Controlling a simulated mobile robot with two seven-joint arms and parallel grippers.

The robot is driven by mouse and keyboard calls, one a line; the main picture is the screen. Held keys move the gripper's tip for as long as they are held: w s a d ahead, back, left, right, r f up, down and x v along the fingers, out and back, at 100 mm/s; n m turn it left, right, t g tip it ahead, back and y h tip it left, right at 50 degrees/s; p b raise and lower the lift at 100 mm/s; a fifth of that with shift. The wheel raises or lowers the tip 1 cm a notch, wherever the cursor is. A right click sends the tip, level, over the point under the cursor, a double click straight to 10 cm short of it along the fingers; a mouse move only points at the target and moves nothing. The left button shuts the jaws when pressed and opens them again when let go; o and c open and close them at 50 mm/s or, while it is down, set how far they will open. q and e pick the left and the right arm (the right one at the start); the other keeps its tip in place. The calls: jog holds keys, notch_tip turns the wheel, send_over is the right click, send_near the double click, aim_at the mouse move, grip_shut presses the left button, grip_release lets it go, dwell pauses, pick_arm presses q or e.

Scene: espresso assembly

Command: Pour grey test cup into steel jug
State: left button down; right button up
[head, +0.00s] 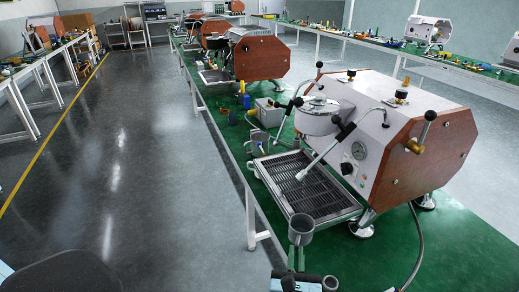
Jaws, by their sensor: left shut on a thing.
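A grey cup (301,231), which looks like the grey test cup, is upright near the front edge of the green bench, beside the near corner of the drip tray. My left gripper (296,255) comes up from the bottom edge and is shut on it from below in the picture; the fingers partly merge with the green bench top. A grey metal vessel (258,137), which looks like the steel jug, stands at the far left corner of the drip tray, apart from the cup. Its contents cannot be made out. My right gripper is not in view.
The espresso machine (345,115) with its levers stands right of the cup. Its slotted drip tray (265,171) lies between cup and jug. A grey box (268,112) and small bottles (242,88) stand behind the jug. A dark hose (418,245) lies at right.

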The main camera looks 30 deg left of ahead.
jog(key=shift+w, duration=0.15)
pick_arm(q)
jog(key=shift+r, duration=0.1)
pick_arm(e)
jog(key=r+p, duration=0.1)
jog(key=p, duration=0.1)
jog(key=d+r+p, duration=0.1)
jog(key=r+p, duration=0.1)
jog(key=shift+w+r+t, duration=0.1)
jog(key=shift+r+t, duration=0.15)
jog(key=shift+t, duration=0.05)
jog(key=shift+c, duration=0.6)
pick_arm(q)
jog(key=s+a+r+m+t+h, duration=0.1)
jog(key=s+a+r+m+h, duration=0.3)
jog(key=s+r, duration=0.9)
jog(key=a+r+h, duration=0.1)
jog(key=a+h, duration=0.1)
jog(key=shift+a+r+h, duration=0.25)
jog(key=shift+a+h, duration=0.15)
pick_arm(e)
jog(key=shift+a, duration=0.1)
pick_arm(q)
jog(key=shift+w, duration=0.1)
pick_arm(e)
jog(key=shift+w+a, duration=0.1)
